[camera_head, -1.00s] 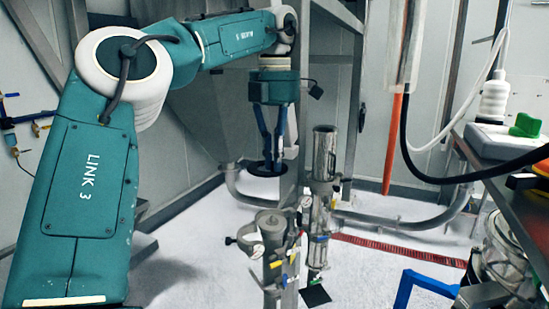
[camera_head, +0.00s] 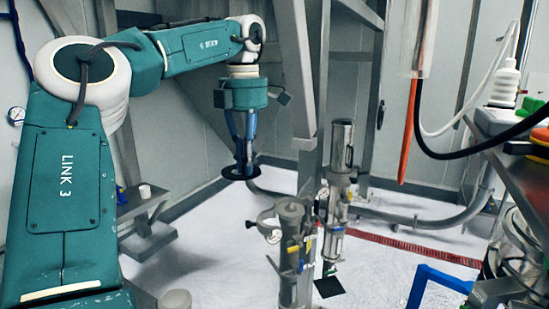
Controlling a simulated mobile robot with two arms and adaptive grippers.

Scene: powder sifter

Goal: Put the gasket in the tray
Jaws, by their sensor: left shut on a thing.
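A dark, flat, round gasket (camera_head: 230,173) hangs level below my left gripper (camera_head: 243,167). The gripper points down with its blue fingers shut on the gasket, above the white floor and to the left of the metal cylinders. I cannot tell exactly where the fingers hold it. My right gripper is not in view. I cannot make out a tray for certain in this view.
Two metal cylinder assemblies with gauges and valves (camera_head: 290,215) (camera_head: 342,147) stand right of my gripper. Steel frame posts (camera_head: 303,80) rise behind. A cluttered bench (camera_head: 520,182) is at the right. A grey stand (camera_head: 150,212) is at the left, with open floor between.

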